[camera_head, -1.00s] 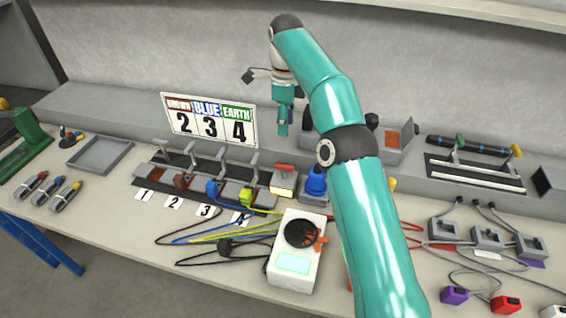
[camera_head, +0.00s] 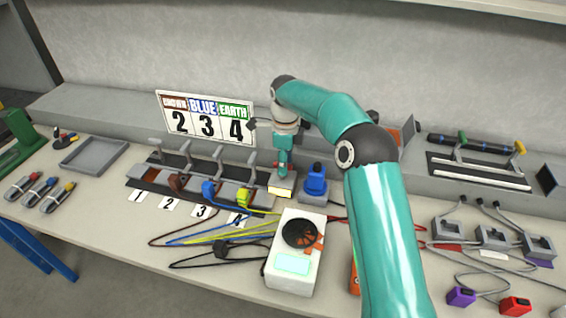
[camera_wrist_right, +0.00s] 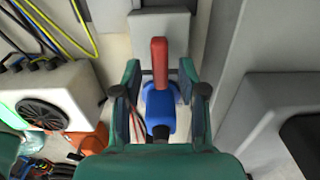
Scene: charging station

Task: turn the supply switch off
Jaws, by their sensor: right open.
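The supply switch is a small grey box with a lit yellow-white front (camera_head: 281,187) at the right end of the numbered row. Its red lever (camera_wrist_right: 158,62) stands up in the right wrist view, with the grey box (camera_wrist_right: 160,30) beyond it. My right gripper (camera_head: 284,166) is down at the switch and largely hides the lever in the head view. In the wrist view the right gripper (camera_wrist_right: 160,95) is open, with one finger on each side of the lever's line. I cannot tell whether they touch it. My left gripper is not in view.
A blue device (camera_head: 315,180) stands close to the right of the switch. A white tester (camera_head: 294,262) with a dark dial is in front. Terminals with coloured wires lie left, below the number sign (camera_head: 207,118). A grey tray (camera_head: 88,155) is far left.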

